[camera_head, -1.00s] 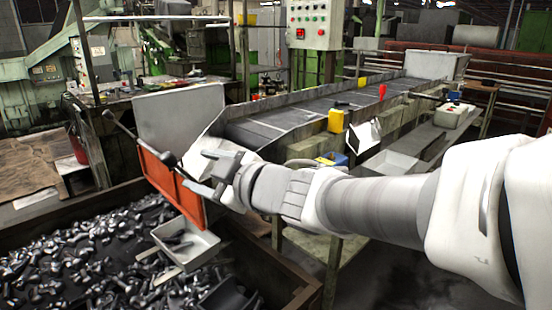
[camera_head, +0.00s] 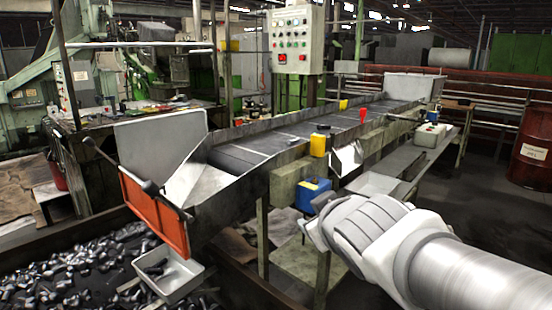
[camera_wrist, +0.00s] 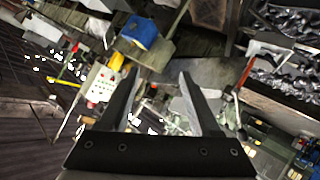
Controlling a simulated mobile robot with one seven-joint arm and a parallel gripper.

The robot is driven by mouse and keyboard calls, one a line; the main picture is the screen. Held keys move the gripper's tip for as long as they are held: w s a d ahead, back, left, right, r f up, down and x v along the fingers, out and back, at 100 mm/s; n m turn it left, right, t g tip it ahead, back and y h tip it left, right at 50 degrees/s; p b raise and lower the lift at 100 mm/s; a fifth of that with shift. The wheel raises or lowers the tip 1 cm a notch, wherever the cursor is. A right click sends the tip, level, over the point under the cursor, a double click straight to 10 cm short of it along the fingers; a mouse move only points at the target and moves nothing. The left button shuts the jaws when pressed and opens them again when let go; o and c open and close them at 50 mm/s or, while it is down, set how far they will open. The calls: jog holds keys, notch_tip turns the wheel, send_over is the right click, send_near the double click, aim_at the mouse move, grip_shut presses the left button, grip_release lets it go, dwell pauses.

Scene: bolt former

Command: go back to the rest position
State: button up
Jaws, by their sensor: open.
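My gripper shows in the wrist view (camera_wrist: 158,72) with its two dark fingers apart and nothing between them. In the head view my arm comes in from the lower right and its wrist ends in front of the conveyor's side, near the blue container (camera_head: 313,194). The fingers are mostly hidden behind the wrist there. The gripper is well to the right of the orange panel (camera_head: 154,213) and the grey scoop-like tray (camera_head: 181,283). The blue container also shows in the wrist view (camera_wrist: 139,32), beyond the left finger.
A bin of metal parts (camera_head: 75,262) is at lower left. A rusty red drum (camera_head: 533,152) stands right; floor there looks clear.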

jog(key=s+d+f+m+g+h, duration=0.1)
jog(key=s+d+f+m+g, duration=0.25)
jog(key=s, duration=0.45)
jog(key=s+d+f+m+g, duration=0.3)
jog(key=s+f, duration=0.2)
jog(key=s, duration=0.3)
notch_tip(320, 180, up, 18)
jog(key=p, duration=1.8)
jog(key=shift+s, duration=0.2)
jog(key=shift+g, duration=0.25)
